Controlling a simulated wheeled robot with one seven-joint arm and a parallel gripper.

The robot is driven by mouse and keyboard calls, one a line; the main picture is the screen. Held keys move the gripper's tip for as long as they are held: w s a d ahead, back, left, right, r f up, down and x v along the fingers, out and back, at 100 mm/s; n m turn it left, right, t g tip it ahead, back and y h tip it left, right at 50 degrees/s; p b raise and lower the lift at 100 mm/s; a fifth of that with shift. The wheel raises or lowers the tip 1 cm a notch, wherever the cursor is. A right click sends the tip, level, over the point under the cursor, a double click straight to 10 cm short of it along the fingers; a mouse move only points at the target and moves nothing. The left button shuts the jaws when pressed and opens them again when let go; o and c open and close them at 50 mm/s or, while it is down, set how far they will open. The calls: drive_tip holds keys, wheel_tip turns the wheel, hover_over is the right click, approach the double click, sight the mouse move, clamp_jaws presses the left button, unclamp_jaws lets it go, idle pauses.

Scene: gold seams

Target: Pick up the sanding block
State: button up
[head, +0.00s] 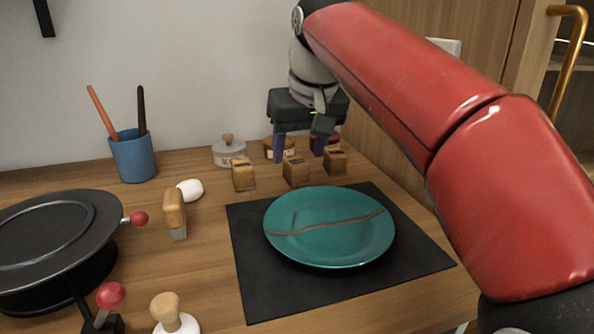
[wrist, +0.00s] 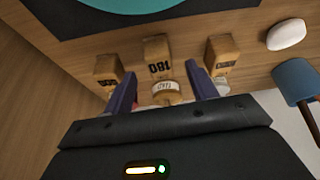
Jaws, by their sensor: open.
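Three small wooden blocks with dark markings stand in a row behind the black mat: a left one (head: 243,174), a middle one (head: 295,171) and a right one (head: 335,161). In the wrist view the middle block (wrist: 157,52) shows a mark like 180, upside down. The other two (wrist: 222,52) (wrist: 107,70) flank it; I cannot read their marks surely. My gripper (head: 298,152) is open and empty, pointing down behind the row. In the wrist view its fingers (wrist: 160,76) frame the middle block, which lies just beyond their tips.
A labelled jar (wrist: 167,92) stands behind the middle block, between my fingers in the wrist view. A lidded pot (head: 229,151) and a red-lidded jar (head: 325,142) are near. A teal plate (head: 330,245) lies on the mat (head: 270,295). A blue cup (head: 134,158) stands left.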

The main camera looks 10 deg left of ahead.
sight(296, 161)
drive_tip(key=x, duration=0.4)
drive_tip(key=shift+w+a+f+b, duration=0.15)
drive_tip(key=shift+w+f+b, duration=0.1)
drive_tip(key=shift+b, duration=0.1)
drive_tip(key=c, duration=1.1)
drive_tip(key=shift+o, duration=0.2)
wheel_tip(296, 161, up, 8)
drive_tip(key=shift+r+p, duration=0.1)
drive_tip(key=shift+p, duration=1)
drive_tip(key=shift+r, duration=0.95)
